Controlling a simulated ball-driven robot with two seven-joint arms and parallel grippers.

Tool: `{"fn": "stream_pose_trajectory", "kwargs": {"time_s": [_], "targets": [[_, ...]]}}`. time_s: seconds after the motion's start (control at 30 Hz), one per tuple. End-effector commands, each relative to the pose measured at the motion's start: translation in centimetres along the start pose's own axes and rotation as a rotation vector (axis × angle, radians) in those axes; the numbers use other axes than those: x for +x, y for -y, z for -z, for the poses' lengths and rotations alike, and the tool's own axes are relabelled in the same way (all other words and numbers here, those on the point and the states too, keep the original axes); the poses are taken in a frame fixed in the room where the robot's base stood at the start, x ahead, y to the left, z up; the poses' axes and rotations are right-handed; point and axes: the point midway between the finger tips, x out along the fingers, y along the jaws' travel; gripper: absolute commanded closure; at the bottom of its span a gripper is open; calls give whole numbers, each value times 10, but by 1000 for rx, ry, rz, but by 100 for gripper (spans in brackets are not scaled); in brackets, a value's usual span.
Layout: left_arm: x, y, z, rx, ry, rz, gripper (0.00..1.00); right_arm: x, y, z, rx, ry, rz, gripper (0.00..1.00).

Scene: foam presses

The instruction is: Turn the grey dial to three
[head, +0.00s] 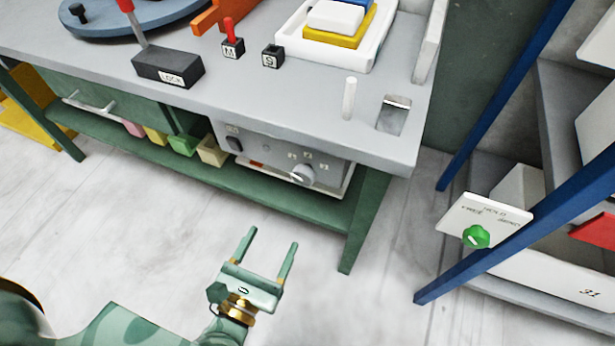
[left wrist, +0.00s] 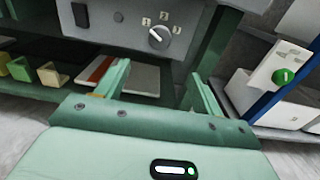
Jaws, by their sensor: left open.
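The grey dial (head: 303,174) sits on a grey panel (head: 262,150) under the bench top, at its right end. In the left wrist view the dial (left wrist: 159,38) has the numbers 1, 2 and 3 around its upper side. A light mark on it points up and to the left, roughly toward 1. My left gripper (head: 268,248) is open and empty, below and in front of the panel, apart from the dial. Its two fingers (left wrist: 160,85) show below the dial in the left wrist view. My right gripper is in neither view.
A green dial (head: 476,237) on a white plate stands on the blue-framed rack at right. The green bench leg (head: 362,225) is right of the panel. Small coloured bins (head: 183,144) sit on the lower shelf. The floor before the bench is clear.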

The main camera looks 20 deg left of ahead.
Motion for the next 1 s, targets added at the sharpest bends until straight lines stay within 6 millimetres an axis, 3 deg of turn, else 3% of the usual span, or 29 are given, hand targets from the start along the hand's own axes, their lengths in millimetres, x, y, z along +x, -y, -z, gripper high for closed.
{"fn": "stream_pose_trajectory", "kwargs": {"time_s": [0.17,0.6,0.8,1.0], "targets": [[29,0,2,-1,2,-3,32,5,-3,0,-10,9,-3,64],[134,0,1,3,1,-1,32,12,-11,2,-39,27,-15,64],[155,0,1,5,1,1,32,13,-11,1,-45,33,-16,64],[159,0,1,7,0,2,32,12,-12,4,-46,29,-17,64]]}}
